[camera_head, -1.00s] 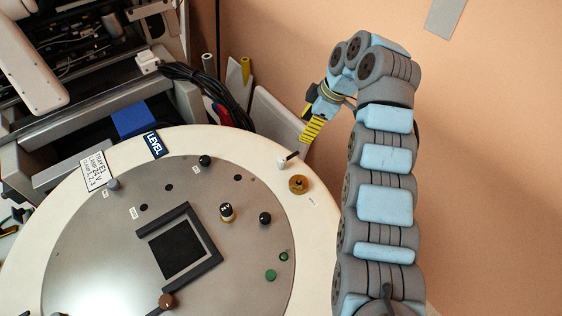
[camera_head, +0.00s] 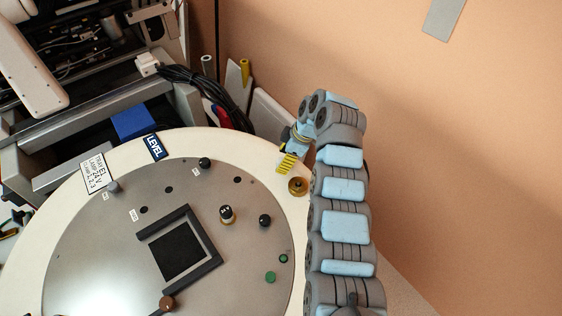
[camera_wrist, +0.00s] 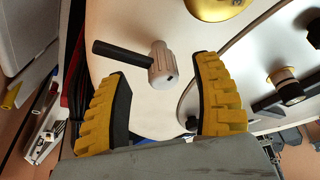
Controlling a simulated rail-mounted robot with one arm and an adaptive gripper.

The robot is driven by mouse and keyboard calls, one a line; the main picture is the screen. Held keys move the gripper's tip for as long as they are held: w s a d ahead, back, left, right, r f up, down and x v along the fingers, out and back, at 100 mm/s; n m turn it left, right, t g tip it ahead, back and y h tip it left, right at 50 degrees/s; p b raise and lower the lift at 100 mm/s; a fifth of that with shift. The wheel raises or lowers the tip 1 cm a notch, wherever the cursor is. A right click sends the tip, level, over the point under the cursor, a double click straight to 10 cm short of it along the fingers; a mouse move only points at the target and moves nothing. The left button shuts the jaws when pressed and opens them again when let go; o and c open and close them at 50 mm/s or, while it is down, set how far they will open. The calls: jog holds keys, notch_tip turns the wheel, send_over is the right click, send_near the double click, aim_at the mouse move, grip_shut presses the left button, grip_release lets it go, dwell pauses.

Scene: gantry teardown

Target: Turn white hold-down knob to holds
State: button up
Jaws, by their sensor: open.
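The white hold-down knob (camera_wrist: 163,68) shows in the wrist view, a pale ribbed cap with a black lever pointing left. It stands just ahead of my gripper (camera_wrist: 163,100), roughly between the line of its two yellow-padded fingers. The fingers are spread apart and neither appears to touch the knob. In the head view my gripper (camera_head: 286,163) is over the right rear rim of the round cream table (camera_head: 235,142). The knob is hidden there behind the gripper. A brass knob (camera_head: 298,186) is just in front of the gripper and also shows at the top of the wrist view (camera_wrist: 215,6).
A grey disc (camera_head: 110,240) on the table carries a dark square frame (camera_head: 215,257), black knobs (camera_head: 265,220) and green buttons (camera_head: 270,276). A blue LEVEL sign (camera_head: 154,146) and a white label plate (camera_head: 97,174) stand at the rim. Dark cables (camera_head: 205,82) lie behind.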

jog(key=shift+x, duration=1.15)
